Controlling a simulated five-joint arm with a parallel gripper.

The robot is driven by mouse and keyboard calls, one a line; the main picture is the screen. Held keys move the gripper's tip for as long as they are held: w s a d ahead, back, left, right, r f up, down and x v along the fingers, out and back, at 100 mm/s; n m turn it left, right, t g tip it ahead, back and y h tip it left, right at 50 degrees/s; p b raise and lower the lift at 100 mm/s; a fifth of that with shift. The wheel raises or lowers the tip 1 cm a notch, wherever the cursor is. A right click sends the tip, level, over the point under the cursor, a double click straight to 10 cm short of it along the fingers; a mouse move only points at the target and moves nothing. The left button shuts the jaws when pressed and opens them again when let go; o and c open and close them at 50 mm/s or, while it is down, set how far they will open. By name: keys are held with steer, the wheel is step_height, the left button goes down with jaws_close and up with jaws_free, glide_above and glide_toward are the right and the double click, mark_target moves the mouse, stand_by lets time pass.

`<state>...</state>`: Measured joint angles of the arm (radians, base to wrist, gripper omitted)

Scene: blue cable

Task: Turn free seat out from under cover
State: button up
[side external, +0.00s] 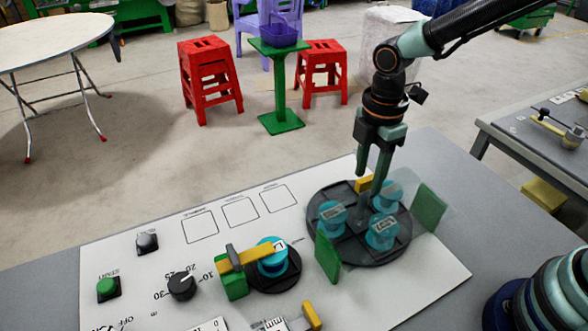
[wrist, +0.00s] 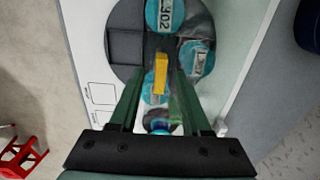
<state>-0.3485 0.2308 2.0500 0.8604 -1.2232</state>
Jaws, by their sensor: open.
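A dark round turntable (side external: 352,250) lies on the white panel and carries three teal labelled pieces (side external: 382,233). A clear cover (side external: 405,180) stands over part of it, near two green plates (side external: 327,257) (side external: 429,207). A yellow tab (side external: 363,184) shows near the far edge of the turntable, and also in the wrist view (wrist: 160,73). My gripper (side external: 370,178) is open, its fingers down at the tab; in the wrist view the tab appears between them. Contact cannot be told. A bare dark square (wrist: 126,45) shows on the turntable; whether it is the free seat is unclear.
A separate dark round base (side external: 283,281) with a teal piece (side external: 272,257) and yellow bar (side external: 245,259) stands left of the turntable. A black knob (side external: 181,286) and green button (side external: 107,288) lie farther left. The printed squares (side external: 240,211) are clear.

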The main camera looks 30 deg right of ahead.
step_height(320, 180, up, 12)
stand_by(0.5)
steer(key=s+d+m+t, duration=0.2)
steer(key=d+m, duration=0.4)
steer(key=m, duration=0.3)
steer(key=s+d+r+m+t, duration=0.1)
steer(key=s+d+m+t, duration=0.2)
steer(key=d+m, duration=0.3)
steer(key=s+m, duration=0.1)
steer(key=m, duration=0.2)
steer(key=shift+d+r+t, duration=0.15)
steer(key=shift+d+t, duration=0.1)
steer(key=shift+t, duration=0.05)
steer(key=shift+c, duration=0.2)
